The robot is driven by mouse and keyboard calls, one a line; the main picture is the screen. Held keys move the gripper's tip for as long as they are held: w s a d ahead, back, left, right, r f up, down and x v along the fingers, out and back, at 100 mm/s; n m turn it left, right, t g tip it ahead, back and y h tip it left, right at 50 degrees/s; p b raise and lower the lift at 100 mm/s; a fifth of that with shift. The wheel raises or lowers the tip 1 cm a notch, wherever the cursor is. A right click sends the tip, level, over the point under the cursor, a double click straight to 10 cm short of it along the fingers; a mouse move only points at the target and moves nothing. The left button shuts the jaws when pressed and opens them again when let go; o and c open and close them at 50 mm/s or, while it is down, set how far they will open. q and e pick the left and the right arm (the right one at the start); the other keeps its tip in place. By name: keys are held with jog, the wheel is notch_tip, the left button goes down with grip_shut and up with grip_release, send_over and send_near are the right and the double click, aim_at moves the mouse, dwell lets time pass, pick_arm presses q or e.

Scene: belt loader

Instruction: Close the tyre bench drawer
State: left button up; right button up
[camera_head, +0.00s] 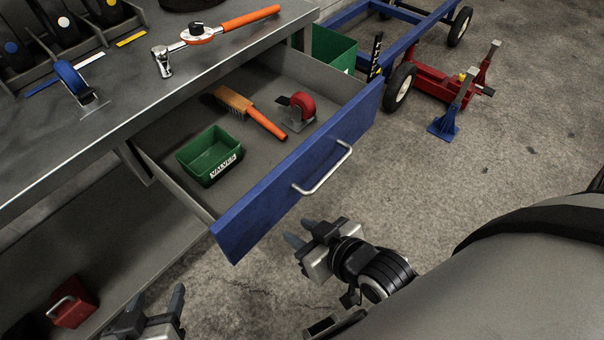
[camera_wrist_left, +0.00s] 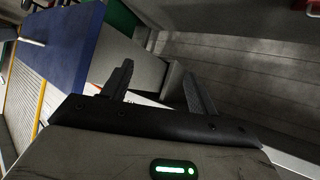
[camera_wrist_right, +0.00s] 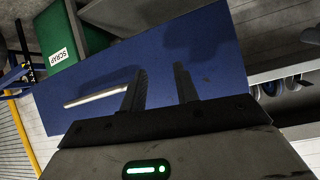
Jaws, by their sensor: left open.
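The tyre bench drawer (camera_head: 262,208) stands pulled well out of the grey bench (camera_head: 85,135) in the head view. Its blue front bears a silver bar handle (camera_head: 323,172). The drawer front (camera_wrist_right: 190,45) and handle (camera_wrist_right: 90,98) fill much of the right wrist view. My right gripper (camera_head: 294,232) is below and in front of the drawer front, left of the handle, empty, its fingers apart. My left gripper (camera_head: 150,298) is lower left, beside the bench, open and empty; the blue front (camera_wrist_left: 72,50) shows at the left of its wrist view.
Inside the drawer lie a green VALVES bin (camera_head: 208,158), an orange-handled brush (camera_head: 250,110) and a red caster (camera_head: 297,108). A ratchet (camera_head: 200,34) lies on the bench top. A blue trolley and red jack (camera_head: 440,88) stand beyond. Floor in front is clear.

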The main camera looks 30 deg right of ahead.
jog(key=w+d+n+t, duration=0.1)
jog(key=w+d+n+t+b, duration=0.1)
jog(key=d, duration=0.1)
jog(key=w+d+r+n+t+b, duration=0.1)
jog(key=w+d+n+t, duration=0.1)
jog(key=shift+w+d, duration=0.1)
jog(key=shift+d, duration=0.1)
grip_shut()
jog(key=s+d+n+g+y+b, duration=0.15)
jog(key=n+y+b, duration=0.25)
jog(key=n+y, duration=1.05)
jog(key=n+g+h, duration=0.1)
jog(key=n+g, duration=0.6)
jog(key=n, duration=0.4)
send_near(255, 225)
jog(key=s+a, duration=0.2)
jog(key=a, duration=0.1)
jog(key=w+a, duration=0.2)
jog(key=w, duration=0.1)
jog(key=shift+a+r+t, duration=0.1)
jog(key=shift+t, duration=0.15)
pick_arm(q)
jog(key=shift+w+d+f+t, duration=0.1)
jog(key=shift+d+f+t, duration=0.05)
jog(key=shift+f, duration=0.5)
jog(key=shift+d+f+t, duration=0.15)
jog(key=shift+f, duration=0.5)
pick_arm(e)
jog(key=shift+w+a, duration=0.2)
jog(key=shift+w, duration=0.25)
